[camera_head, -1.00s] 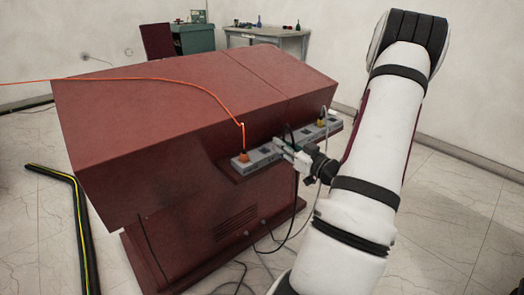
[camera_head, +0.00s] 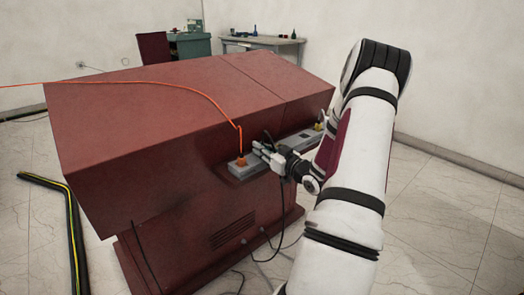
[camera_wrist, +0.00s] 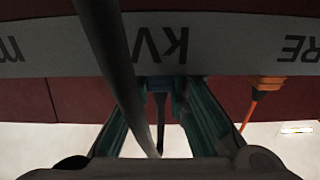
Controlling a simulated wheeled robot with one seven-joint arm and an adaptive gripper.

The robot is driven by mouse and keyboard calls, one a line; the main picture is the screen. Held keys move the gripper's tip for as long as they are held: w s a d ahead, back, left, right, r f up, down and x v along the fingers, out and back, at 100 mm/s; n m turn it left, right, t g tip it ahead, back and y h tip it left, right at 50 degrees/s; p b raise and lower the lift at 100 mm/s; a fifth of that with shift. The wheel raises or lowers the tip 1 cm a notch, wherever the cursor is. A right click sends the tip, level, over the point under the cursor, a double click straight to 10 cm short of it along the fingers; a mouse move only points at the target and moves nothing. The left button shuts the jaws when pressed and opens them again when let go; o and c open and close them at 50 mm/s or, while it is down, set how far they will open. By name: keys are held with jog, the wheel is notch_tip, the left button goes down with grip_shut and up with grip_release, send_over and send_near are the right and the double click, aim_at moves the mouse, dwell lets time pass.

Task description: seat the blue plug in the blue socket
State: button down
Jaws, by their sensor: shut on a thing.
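In the wrist view, my gripper (camera_wrist: 158,100) has its two fingers closed around a dark, bluish plug (camera_wrist: 158,84), with a thin cable trailing from it. The plug is at the edge of the grey lettered socket strip (camera_wrist: 220,38); I cannot tell whether it is inserted. In the head view, my gripper (camera_head: 263,152) is at the left part of the strip (camera_head: 243,171), just right of the orange plug (camera_head: 241,160). The blue plug is hidden there behind my fingers. I cannot make out the blue socket in either view.
The strip runs along a ledge on the dark red transformer cabinet (camera_head: 150,120). The orange plug shows close beside my gripper in the wrist view (camera_wrist: 266,84). A thick dark cable (camera_wrist: 118,75) crosses before the fingers. A yellow plug (camera_head: 318,126) is at the strip's far end.

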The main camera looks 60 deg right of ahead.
jog(key=c, duration=1.5)
grip_release()
jog(key=shift+c, duration=0.2)
